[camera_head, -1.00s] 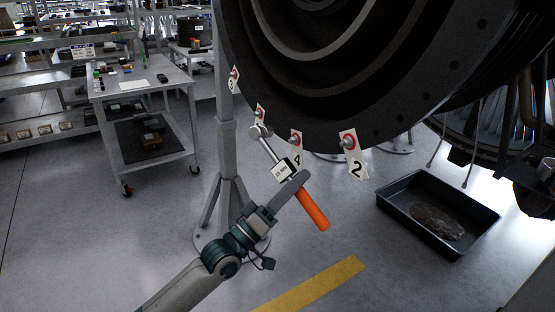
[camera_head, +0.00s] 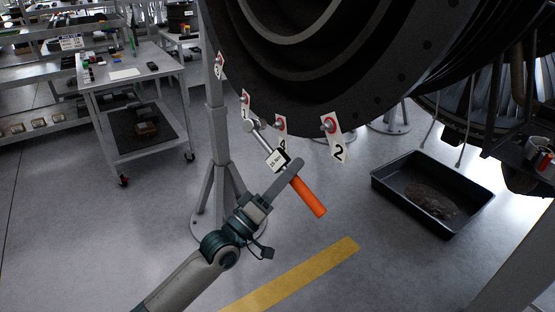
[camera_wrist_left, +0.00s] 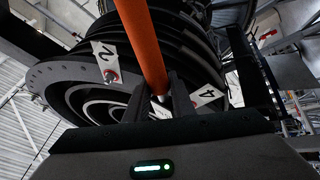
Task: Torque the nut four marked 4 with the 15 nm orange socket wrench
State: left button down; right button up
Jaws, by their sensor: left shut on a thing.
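My left gripper (camera_head: 285,180) is shut on the orange-handled socket wrench (camera_head: 308,197), which has a white 15 Nm label and a metal head up to the left. The wrench is tilted below the engine rim; its head shows near the lower left tags, and I cannot tell whether it touches anything. The tag marked 4 (camera_head: 281,133) hangs from a red-ringed nut, partly hidden behind the wrench. In the left wrist view the orange handle (camera_wrist_left: 145,45) rises between the fingers, with tag 4 (camera_wrist_left: 207,94) to the right. My right gripper is out of view.
Tag 2 (camera_head: 338,150) hangs to the right of tag 4, and two more tags lie up the rim to the left. A grey stand (camera_head: 216,150) is behind the wrench. A black tray (camera_head: 433,195) is on the floor at right, a cart (camera_head: 150,70) at left.

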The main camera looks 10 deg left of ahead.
pick_arm(q)
jog(key=shift+d+f+n+p, duration=0.4)
jog(key=shift+d+f+p, duration=0.2)
jog(key=shift+d+f, duration=0.1)
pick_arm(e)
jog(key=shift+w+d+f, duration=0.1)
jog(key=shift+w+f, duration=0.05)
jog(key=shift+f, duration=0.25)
pick_arm(q)
jog(key=shift+a+r+y, duration=0.1)
jog(key=shift+y, duration=0.2)
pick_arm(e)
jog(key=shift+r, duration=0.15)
pick_arm(q)
jog(key=r+n+p, duration=0.1)
jog(key=p, duration=0.1)
jog(key=d+r+y+p, duration=0.1)
jog(key=p, duration=0.1)
jog(key=shift+n+t, duration=0.3)
jog(key=shift+n, duration=0.1)
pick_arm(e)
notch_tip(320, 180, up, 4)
pick_arm(q)
jog(key=shift+f, duration=0.1)
jog(key=shift+p, duration=0.3)
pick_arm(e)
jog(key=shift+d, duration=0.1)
